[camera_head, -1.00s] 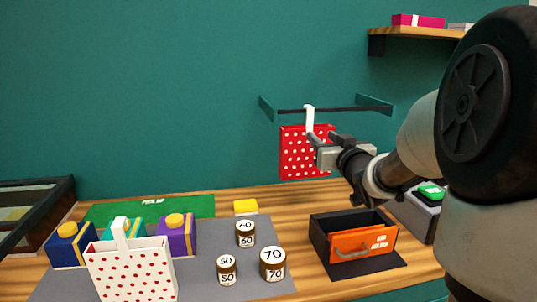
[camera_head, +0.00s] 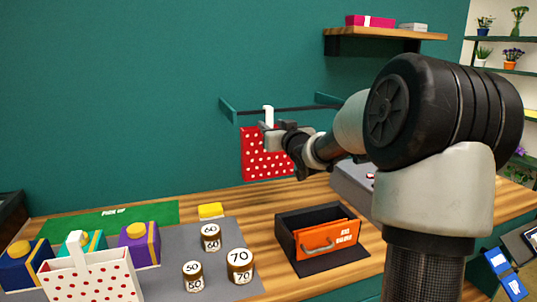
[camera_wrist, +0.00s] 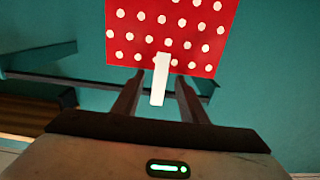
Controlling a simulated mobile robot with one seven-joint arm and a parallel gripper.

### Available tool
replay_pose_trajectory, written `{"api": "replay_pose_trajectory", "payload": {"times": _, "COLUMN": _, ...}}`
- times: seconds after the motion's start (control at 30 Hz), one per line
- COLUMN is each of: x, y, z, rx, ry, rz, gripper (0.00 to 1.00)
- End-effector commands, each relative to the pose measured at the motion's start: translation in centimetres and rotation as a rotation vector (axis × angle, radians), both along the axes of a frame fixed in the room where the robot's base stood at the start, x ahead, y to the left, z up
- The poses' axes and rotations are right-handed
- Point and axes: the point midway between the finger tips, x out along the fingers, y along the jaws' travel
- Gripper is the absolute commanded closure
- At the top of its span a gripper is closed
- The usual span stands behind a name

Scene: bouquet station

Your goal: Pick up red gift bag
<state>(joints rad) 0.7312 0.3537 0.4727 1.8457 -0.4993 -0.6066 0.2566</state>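The red gift bag with white dots (camera_head: 256,158) hangs by its white handle (camera_head: 268,114) from a dark wall rail (camera_head: 300,109). My gripper (camera_head: 268,132) is at the handle, just above the bag's body, and partly covers the bag's upper right. In the wrist view the red bag (camera_wrist: 170,35) fills the top, and its white handle (camera_wrist: 160,80) lies between the two fingers of my gripper (camera_wrist: 160,95). The fingers are apart, with a gap on each side of the handle. The rail shows behind them.
A white bag with red dots (camera_head: 92,278), several gift boxes (camera_head: 139,243) and numbered cylinders (camera_head: 240,266) stand on a grey mat (camera_head: 225,290). A black box with an orange front (camera_head: 328,240) is below the red bag. A wall shelf (camera_head: 385,33) is above right.

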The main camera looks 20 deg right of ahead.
Motion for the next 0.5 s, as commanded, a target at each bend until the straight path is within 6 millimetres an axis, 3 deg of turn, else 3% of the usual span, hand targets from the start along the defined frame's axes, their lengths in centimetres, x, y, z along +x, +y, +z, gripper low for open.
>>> {"api": "replay_pose_trajectory", "payload": {"times": 0.03, "x": -0.01, "y": 0.0, "z": 0.0, "rx": 0.0, "ry": 0.0, "rz": 0.0, "gripper": 0.64}}
{"api": "replay_pose_trajectory", "payload": {"times": 0.23, "x": -0.03, "y": -0.01, "z": 0.0, "rx": 0.0, "ry": 0.0, "rz": 0.0, "gripper": 0.98}}
{"api": "replay_pose_trajectory", "payload": {"times": 0.5, "x": -0.03, "y": 0.0, "z": 0.05, "rx": 0.0, "ry": -0.001, "rz": 0.0, "gripper": 1.0}}
